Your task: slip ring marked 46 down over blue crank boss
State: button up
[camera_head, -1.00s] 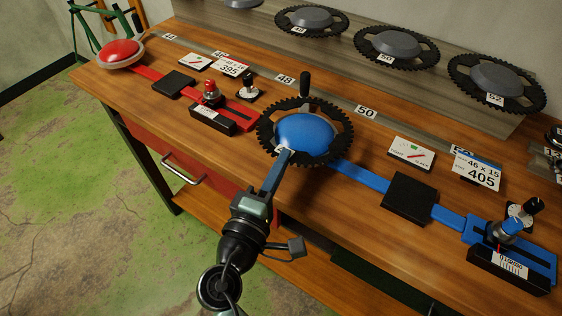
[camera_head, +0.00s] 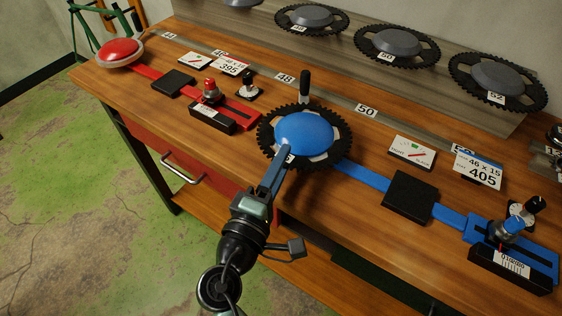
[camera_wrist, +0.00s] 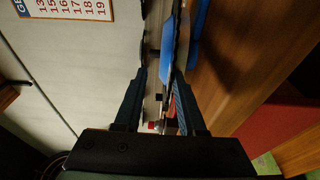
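The dark toothed ring (camera_head: 338,150) lies around the blue crank boss (camera_head: 304,133), roughly level, with the blue dome standing up through its middle. A small white tag shows on its near side, its number unreadable. How snugly it seats below is hidden. My gripper (camera_head: 283,155) is at the ring's near left edge. In the wrist view my gripper (camera_wrist: 160,82) has a clear gap between its fingers. The blue boss (camera_wrist: 168,45) shows beyond that gap, and the ring's edge (camera_wrist: 181,40) runs close to the right finger.
A blue bar (camera_head: 362,178) runs right to a black pad (camera_head: 408,197) and a counter (camera_head: 512,265). A red dome (camera_head: 119,51) is at far left. More toothed rings (camera_head: 396,46) sit along the back shelf.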

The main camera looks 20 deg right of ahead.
jog(key=b+v, duration=0.1)
jog(key=v, duration=1.2)
jog(key=shift+b, duration=0.35)
jog(key=w+a+r+m+t+y+p, duration=0.1)
jog(key=w+r+m+t+y+p, duration=0.2)
jog(key=r, duration=0.6)
jog(key=w+r+m+t+y+p, duration=0.15)
jog(key=w+r, duration=0.25)
jog(key=r, duration=0.6)
jog(key=w+a+r+m+t+y+p, duration=0.1)
jog(key=w+r+m+p, duration=0.2)
jog(key=r, duration=0.6)
jog(key=s+r+m+t+y+p, duration=0.1)
jog(key=s+r+t+y, duration=0.2)
jog(key=r, duration=1)
jog(key=s+a+r+m+t+y+p, duration=0.1)
jog(key=s+r+t+y, duration=0.2)
jog(key=r, duration=1.1)
jog(key=shift+s+a+t+p, duration=0.25)
jog(key=shift+s+t+p, duration=0.1)
jog(key=shift+s+t, duration=0.85)
jog(key=shift+d, duration=0.1)
